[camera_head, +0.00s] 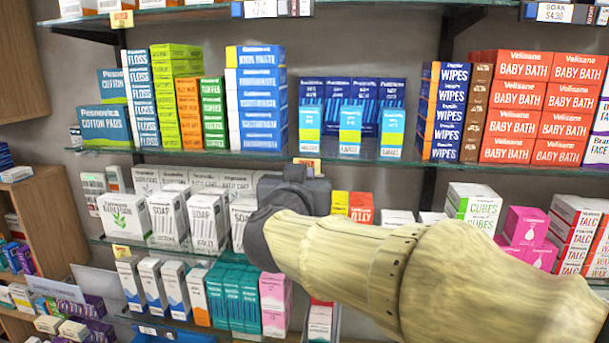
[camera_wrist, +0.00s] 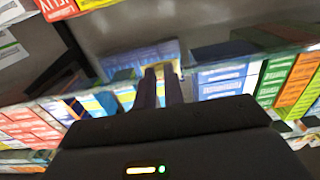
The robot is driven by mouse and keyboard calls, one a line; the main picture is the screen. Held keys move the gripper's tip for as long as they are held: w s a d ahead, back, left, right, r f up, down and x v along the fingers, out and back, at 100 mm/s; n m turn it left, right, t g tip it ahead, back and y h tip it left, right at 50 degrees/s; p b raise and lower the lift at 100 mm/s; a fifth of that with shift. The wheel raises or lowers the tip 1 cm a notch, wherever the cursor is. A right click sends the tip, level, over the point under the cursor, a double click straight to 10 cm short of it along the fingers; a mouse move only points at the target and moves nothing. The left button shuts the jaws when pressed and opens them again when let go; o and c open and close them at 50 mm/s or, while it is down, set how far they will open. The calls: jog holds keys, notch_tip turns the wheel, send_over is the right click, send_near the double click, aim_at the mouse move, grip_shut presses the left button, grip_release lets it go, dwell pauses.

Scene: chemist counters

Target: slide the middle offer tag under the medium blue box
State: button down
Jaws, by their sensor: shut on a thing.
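The middle offer tag (camera_head: 307,163) is yellow-orange and sits at the front edge of the middle glass shelf, below the small light-blue and dark-blue boxes. In the wrist view, the tag (camera_wrist: 160,68) shows at the tips of my gripper's fingers. My gripper (camera_wrist: 163,77) is shut on it. In the head view the gripper's dark body is just below the tag, and its fingertips are hard to make out. A stack of medium blue and white boxes (camera_head: 256,98) stands on the same shelf, left of the tag; it also shows right of the fingers in the wrist view (camera_wrist: 225,82).
Other yellow offer tags hang at the upper shelf (camera_head: 121,19) and lower shelf (camera_head: 121,251), both at left. White soap boxes (camera_head: 205,222) stand close left of my gripper. Orange baby bath boxes (camera_head: 510,105) fill the middle shelf's right. A shelf gap lies between the blue stack and light-blue boxes.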

jog(key=c, duration=1.5)
grip_release()
jog(key=shift+s+a+b, duration=0.5)
jog(key=shift+s, duration=2.35)
jog(key=shift+s+a+b, duration=0.45)
jog(key=shift+s+b, duration=0.1)
jog(key=shift+s, duration=2.3)
jog(key=shift+s+a+b, duration=0.5)
jog(key=shift+s, duration=2.35)
